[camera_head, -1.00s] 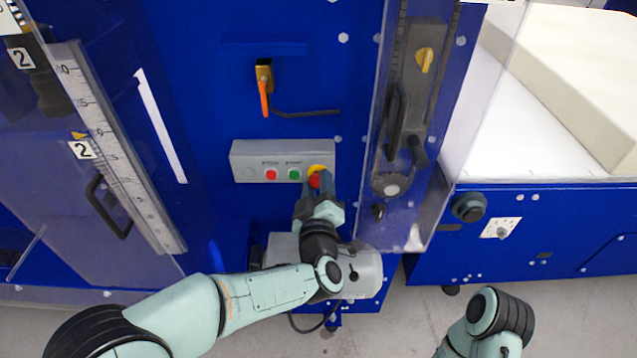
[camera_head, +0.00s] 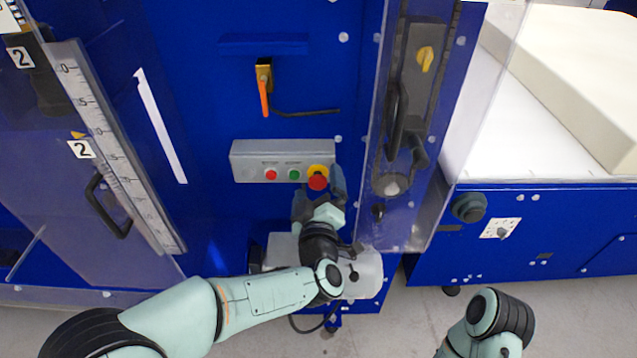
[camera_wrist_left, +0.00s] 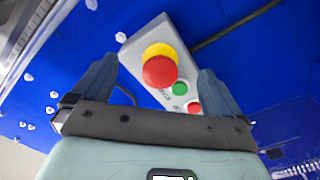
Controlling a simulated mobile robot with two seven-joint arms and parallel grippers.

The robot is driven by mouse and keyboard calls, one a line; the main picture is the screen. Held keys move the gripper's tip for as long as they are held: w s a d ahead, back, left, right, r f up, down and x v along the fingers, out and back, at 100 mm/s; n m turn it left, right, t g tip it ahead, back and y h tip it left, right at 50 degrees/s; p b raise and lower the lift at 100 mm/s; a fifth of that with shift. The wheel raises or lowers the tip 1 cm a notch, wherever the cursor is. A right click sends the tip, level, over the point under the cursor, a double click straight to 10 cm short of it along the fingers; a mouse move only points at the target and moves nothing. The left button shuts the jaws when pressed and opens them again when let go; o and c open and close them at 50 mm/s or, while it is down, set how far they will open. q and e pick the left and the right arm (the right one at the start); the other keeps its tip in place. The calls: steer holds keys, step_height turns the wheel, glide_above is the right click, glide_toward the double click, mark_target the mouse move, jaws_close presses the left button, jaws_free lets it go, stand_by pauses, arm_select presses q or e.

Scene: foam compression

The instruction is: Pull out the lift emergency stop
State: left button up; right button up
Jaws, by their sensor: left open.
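The lift emergency stop is a red mushroom button (camera_head: 317,182) on a yellow collar, at the right end of a grey control box (camera_head: 247,163) on the blue machine front. It also shows in the left wrist view (camera_wrist_left: 160,72). My left gripper (camera_head: 317,188) is open, with its fingers at either side of the button and just short of it. In the left wrist view the button shows between the two finger tips with space on both sides. My right arm shows at the lower right, but its gripper is not in view.
A red button (camera_head: 271,175) and a green button (camera_head: 294,175) sit left of the stop on the same box. An orange-handled latch (camera_head: 264,95) is above. A clear guard panel (camera_head: 425,215) stands close on the right.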

arm_select(q)
steer(key=shift+s+b, duration=0.4)
steer(key=shift+s, duration=0.8)
steer(key=shift+s+b, duration=0.45)
steer(key=shift+s, duration=1.85)
